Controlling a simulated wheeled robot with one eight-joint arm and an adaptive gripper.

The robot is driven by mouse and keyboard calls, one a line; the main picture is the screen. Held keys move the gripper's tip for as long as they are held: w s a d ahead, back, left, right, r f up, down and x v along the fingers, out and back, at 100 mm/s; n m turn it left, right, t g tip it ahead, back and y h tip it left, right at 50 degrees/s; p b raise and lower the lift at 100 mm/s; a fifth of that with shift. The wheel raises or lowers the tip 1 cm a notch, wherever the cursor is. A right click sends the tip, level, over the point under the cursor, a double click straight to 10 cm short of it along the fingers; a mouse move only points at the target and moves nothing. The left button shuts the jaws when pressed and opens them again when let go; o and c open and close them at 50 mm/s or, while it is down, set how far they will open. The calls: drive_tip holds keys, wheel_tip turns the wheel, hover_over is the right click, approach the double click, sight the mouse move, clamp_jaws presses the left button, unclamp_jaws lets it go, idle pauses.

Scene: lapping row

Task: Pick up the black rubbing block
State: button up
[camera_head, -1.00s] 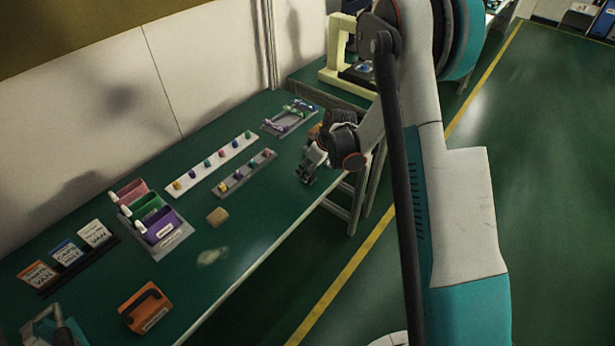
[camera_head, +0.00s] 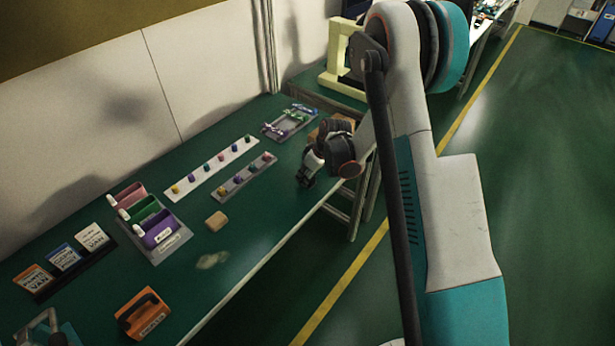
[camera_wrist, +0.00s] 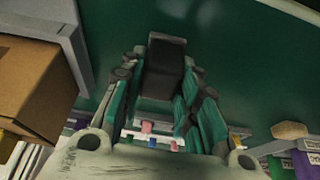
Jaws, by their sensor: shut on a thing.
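The black rubbing block (camera_wrist: 165,66) stands out dark between my fingers in the wrist view, with its near part shaded by them. My gripper (camera_wrist: 163,82) is shut on it, one green-and-black finger along each side. In the head view my gripper (camera_head: 305,181) is at the right front edge of the green bench (camera_head: 262,215). The block is too small and dark there to tell from the fingertips. I cannot tell whether it touches the bench.
A cardboard box (camera_wrist: 32,85) is close by at left in the wrist view. Pegged strips (camera_head: 210,168), a grey tray (camera_head: 290,121), coloured bins (camera_head: 160,228) and a tan block (camera_head: 216,221) stand on the bench. The bench front is mostly clear.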

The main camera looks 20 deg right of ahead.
wheel_tip(320, 180, up, 20)
drive_tip(key=p, duration=0.5)
